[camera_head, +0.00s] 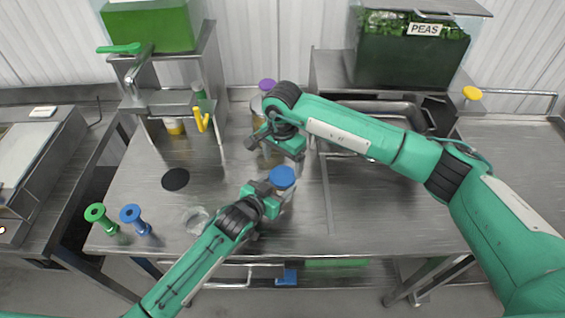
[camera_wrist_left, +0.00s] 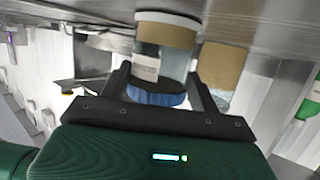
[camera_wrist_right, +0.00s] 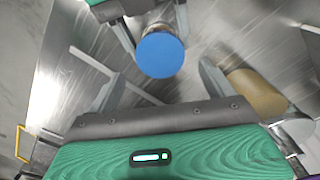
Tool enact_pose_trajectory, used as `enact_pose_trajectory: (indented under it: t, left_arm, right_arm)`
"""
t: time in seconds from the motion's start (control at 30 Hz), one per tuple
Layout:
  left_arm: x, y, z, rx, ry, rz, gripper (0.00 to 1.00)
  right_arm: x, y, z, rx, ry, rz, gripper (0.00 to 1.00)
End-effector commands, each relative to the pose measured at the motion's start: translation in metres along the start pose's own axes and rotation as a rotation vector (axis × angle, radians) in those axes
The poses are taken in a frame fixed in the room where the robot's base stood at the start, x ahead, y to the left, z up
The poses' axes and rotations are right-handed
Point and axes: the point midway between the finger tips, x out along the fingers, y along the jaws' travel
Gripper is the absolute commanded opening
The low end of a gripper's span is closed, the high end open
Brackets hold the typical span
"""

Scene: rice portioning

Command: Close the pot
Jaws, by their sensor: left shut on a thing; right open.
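A clear pot with a blue lid (camera_head: 282,178) on its top stands on the steel table. In the left wrist view the pot (camera_wrist_left: 147,66) shows clear glass, a label and tan contents, with the blue lid (camera_wrist_left: 156,93) at its top end. My left gripper (camera_head: 268,197) is shut on the pot just below the lid. My right gripper (camera_head: 268,146) is open and empty, just behind the pot. In the right wrist view the blue lid (camera_wrist_right: 160,55) lies ahead, between the spread fingers and apart from them. Whether the lid is fully seated I cannot tell.
Another jar with tan contents (camera_wrist_right: 255,94) stands close beside the right gripper. A purple knob (camera_head: 268,85) rises behind. Green (camera_head: 95,212) and blue (camera_head: 130,213) knobbed tools, a black disc (camera_head: 175,179) and a clear dish (camera_head: 196,219) are on the left. The PEAS bin (camera_head: 410,55) is at the back right.

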Motion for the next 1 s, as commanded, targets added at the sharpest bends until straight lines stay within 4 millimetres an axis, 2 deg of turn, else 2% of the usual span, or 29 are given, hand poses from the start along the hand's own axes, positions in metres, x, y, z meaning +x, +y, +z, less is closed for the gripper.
enact_pose_trajectory:
  t: [0.17,0.5,0.83,1.0]
  left_arm:
    - [0.0,0.0,0.0,0.0,-0.001,0.0,0.0]
    - [0.0,0.0,0.001,0.0,-0.001,0.0,0.0]
    - [0.0,0.0,0.0,0.0,-0.001,0.0,0.0]
    - [0.0,0.0,0.001,0.0,-0.001,0.0,0.0]
  right_arm:
    - [-0.003,-0.001,-0.001,-0.022,0.002,-0.002,0.84]
    - [-0.034,0.0,0.0,-0.287,0.001,-0.002,0.84]
    - [-0.034,0.0,0.0,-0.299,-0.001,-0.001,0.84]
    - [-0.022,0.0,0.0,-0.298,-0.002,0.001,0.84]
